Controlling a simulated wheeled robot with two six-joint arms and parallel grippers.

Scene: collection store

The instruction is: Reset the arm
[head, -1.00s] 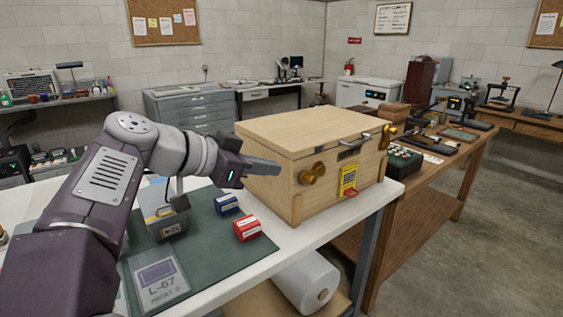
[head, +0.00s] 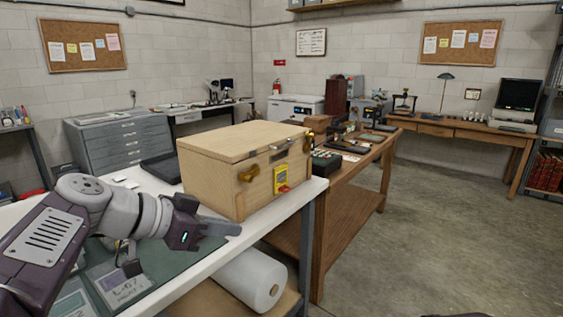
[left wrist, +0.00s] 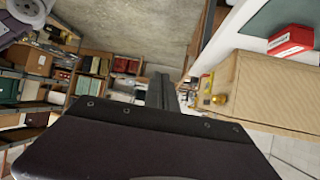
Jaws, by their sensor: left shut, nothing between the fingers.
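My left gripper (head: 218,228) is shut and empty. In the head view it points right, in front of the wooden crate (head: 226,190) and above the front edge of the white table. The crate is closed, with brass fittings, a yellow label and a red tag on its front. In the left wrist view the shut fingers (left wrist: 161,90) point away over the floor, and the crate (left wrist: 270,92) lies to their right. My right gripper is not in view.
A green mat (head: 158,262) lies on the white table under my left arm. A red box (left wrist: 290,40) shows in the left wrist view. A roll of white wrap (head: 250,280) sits below the table. A wooden bench (head: 335,200) stands right of the crate, with open floor beyond.

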